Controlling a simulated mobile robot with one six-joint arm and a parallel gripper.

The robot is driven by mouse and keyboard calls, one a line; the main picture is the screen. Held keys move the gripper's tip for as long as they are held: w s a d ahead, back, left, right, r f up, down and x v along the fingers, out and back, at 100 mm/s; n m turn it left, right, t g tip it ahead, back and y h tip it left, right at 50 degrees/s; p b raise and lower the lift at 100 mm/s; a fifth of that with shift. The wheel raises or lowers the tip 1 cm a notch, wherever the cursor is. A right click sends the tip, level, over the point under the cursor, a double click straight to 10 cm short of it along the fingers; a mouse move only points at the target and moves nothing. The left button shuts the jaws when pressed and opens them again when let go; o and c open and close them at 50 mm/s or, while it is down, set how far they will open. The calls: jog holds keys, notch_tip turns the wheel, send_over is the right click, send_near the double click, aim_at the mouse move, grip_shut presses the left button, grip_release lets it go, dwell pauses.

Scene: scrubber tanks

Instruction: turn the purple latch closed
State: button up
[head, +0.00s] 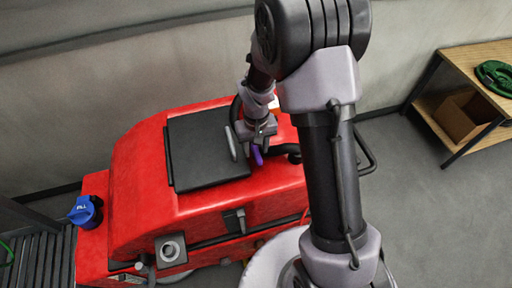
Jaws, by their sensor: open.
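The purple latch (257,156) is a small bar on top of the red scrubber machine (135,185), beside the right edge of its dark grey lid (205,150). My gripper (250,151) hangs down right over the latch, with one light grey finger to its left and the other partly behind or beside it. The gripper is open. Whether a finger touches the latch cannot be told. My wrist and forearm hide the area just behind and right of the latch.
A blue cap (85,211) is at the machine's left end. A wooden shelf table (475,60) with a green coiled item (496,76) and a cardboard box (468,115) stands at the right. A wall runs close behind the machine. Grey floor on the right is free.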

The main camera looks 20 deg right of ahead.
jog(key=shift+c, duration=0.2)
grip_shut()
jog(key=shift+f, duration=0.1)
jog(key=m+b, duration=0.3)
jog(key=m, duration=0.1)
jog(key=shift+w+a+f+b, duration=0.1)
jog(key=shift+a+b, duration=0.15)
jog(key=shift+b, duration=0.1)
jog(key=m+b, duration=0.3)
jog(key=m, duration=0.1)
jog(key=shift+w+a, duration=0.1)
jog(key=shift+a, duration=0.1)
jog(key=m+b, duration=0.1)
jog(key=m, duration=0.1)
jog(key=m+b, duration=0.2)
jog(key=m, duration=0.1)
jog(key=shift+w+a, duration=0.1)
jog(key=shift+w, duration=0.1)
jog(key=m+b, duration=0.2)
jog(key=m, duration=0.1)
jog(key=m+b, duration=0.1)
jog(key=shift+w+a+r+m, duration=0.1)
jog(key=shift+w+r+m, duration=0.15)
jog(key=shift+m, duration=0.15)
